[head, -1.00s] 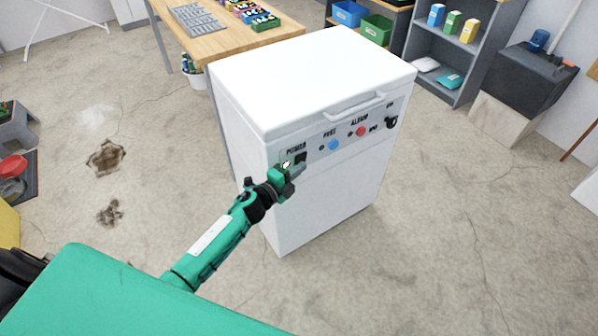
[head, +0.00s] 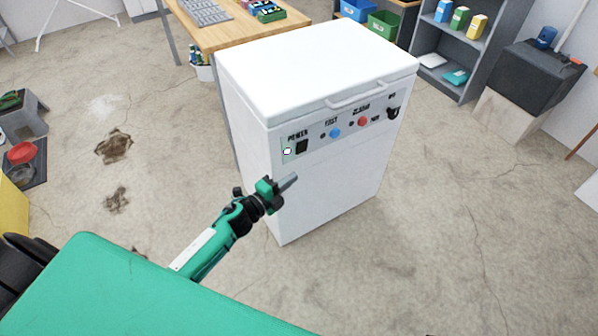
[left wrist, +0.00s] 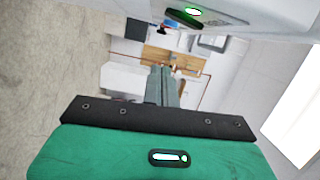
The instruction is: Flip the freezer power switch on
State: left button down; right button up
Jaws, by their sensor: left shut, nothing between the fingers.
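The white chest freezer (head: 325,190) stands in the middle of the head view, its lid closed. Its front panel carries a black power switch (head: 302,146) under the word POWER, beside a small lit indicator (head: 287,152) that looks white with a green edge. My left gripper (head: 287,182) is shut and empty, in front of the freezer below the switch and apart from the panel. In the left wrist view its closed fingers (left wrist: 162,88) point away from the camera, and a glowing green-white light (left wrist: 193,12) shows at the top. My right gripper is not in view.
A blue button (head: 335,133), a red button (head: 362,121) and a black knob (head: 393,113) sit farther right on the panel. A wooden workbench (head: 240,32) stands behind the freezer. The concrete floor in front and to the right is clear.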

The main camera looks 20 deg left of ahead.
pick_arm(q)
jog(key=v, duration=0.2)
jog(key=shift+s+a+f, duration=0.1)
jog(key=shift+s+a, duration=0.15)
jog(key=shift+s, duration=0.05)
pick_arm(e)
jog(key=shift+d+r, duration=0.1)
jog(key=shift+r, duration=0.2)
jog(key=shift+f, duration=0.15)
